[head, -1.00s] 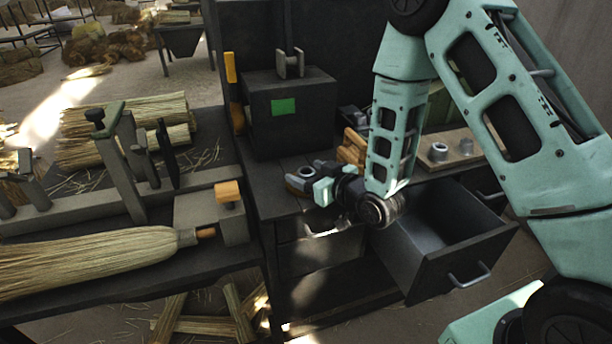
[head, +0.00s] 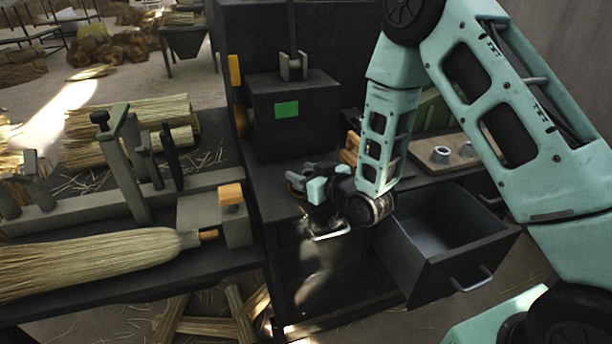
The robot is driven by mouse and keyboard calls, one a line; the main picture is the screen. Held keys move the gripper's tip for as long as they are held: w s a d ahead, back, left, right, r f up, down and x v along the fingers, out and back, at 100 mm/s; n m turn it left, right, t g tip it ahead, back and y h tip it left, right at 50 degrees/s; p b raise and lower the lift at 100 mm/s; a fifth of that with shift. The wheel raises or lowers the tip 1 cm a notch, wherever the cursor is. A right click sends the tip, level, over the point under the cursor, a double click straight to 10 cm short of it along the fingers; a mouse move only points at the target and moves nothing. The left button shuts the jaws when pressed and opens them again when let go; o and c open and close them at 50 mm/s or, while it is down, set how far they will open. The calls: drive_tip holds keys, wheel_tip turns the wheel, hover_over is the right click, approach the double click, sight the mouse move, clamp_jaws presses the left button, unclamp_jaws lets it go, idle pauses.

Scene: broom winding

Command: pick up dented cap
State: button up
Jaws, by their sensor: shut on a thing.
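My gripper (head: 297,179) is low over the front part of the dark bench top, in front of the black box with the green patch. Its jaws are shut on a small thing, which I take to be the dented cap. The fingers and hand hide nearly all of it, so its shape and dent cannot be made out. I cannot tell whether it still touches the bench top. Two grey caps (head: 441,154) sit apart on a wooden board at the right, away from my gripper.
The black box (head: 292,117) stands just behind my gripper. An open, seemingly empty drawer (head: 440,238) juts out below my forearm at the right. A broom (head: 95,258) lies on the left bench beside a grey clamp frame (head: 125,165). Wooden blocks (head: 352,147) stand behind my wrist.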

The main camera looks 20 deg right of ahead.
sight(304, 170)
wheel_tip(304, 170, up, 10)
idle(0.6)
idle(0.9)
